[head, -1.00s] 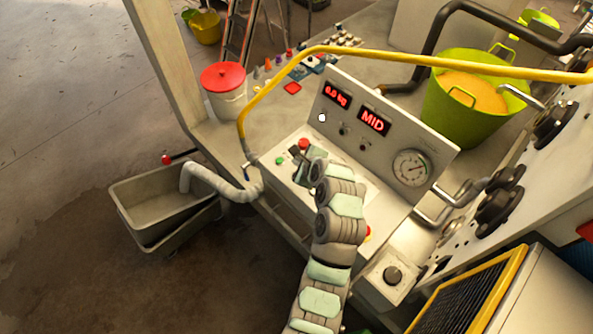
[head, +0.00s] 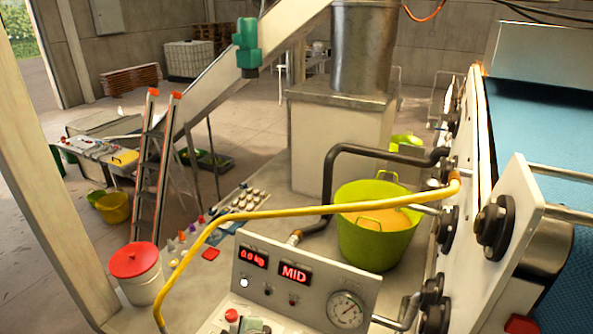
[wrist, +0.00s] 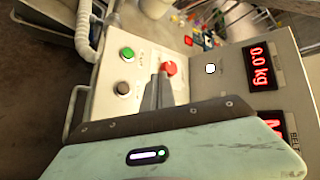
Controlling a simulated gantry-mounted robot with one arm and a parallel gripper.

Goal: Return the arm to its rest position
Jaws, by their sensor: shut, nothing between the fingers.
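My gripper (wrist: 161,80) shows in the wrist view, its narrow grey fingers shut with nothing between them. It is over the sloping control panel, with the fingertips close to the red button (wrist: 169,68) in the picture; whether they touch it I cannot tell. A green button (wrist: 128,52) and a black knob (wrist: 123,88) are on the panel to the left. In the head view the red button (head: 231,315) is at the bottom edge, and most of my arm is out of the picture.
The upright panel (head: 325,288) has displays reading 0.0 kg and MID, and a dial gauge (head: 346,309). A yellow rail (head: 330,212) arches above it. A green tub (head: 370,245) and a red-lidded bucket (head: 138,280) stand nearby.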

